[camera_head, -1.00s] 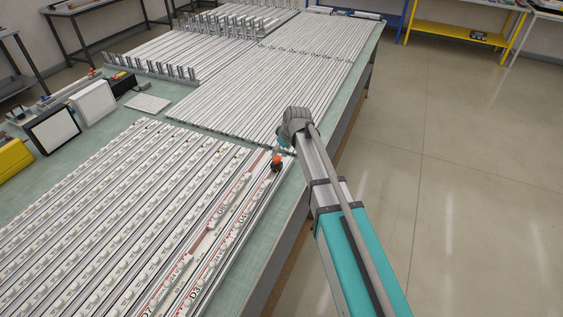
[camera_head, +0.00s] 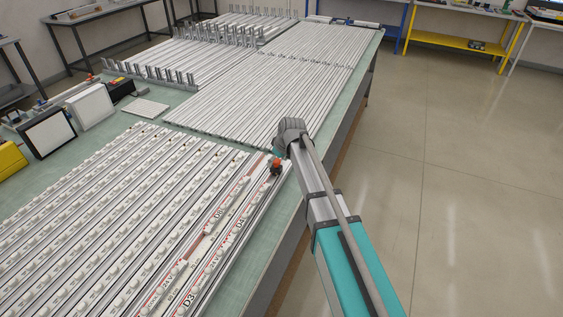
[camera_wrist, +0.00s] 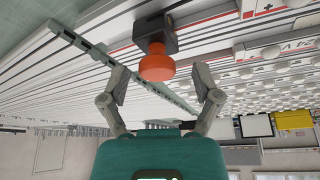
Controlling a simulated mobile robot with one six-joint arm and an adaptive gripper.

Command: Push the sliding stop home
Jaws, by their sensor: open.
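The sliding stop is a dark block with an orange knob (camera_head: 275,164), at the far right corner of the near panel of white strips. In the wrist view its orange knob (camera_wrist: 157,67) sits between and just beyond my fingertips, with the dark block (camera_wrist: 155,33) behind it. My gripper (camera_wrist: 161,77) is open, one finger to each side of the knob, and I see no clear contact. In the head view my gripper (camera_head: 280,153) is mostly hidden behind my own wrist, just past the stop.
Bare strips (camera_head: 265,95) lie farther along the green bench (camera_head: 238,283). Upright brackets (camera_head: 150,72) and framed panels (camera_head: 47,134) stand at left. The floor at right is clear.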

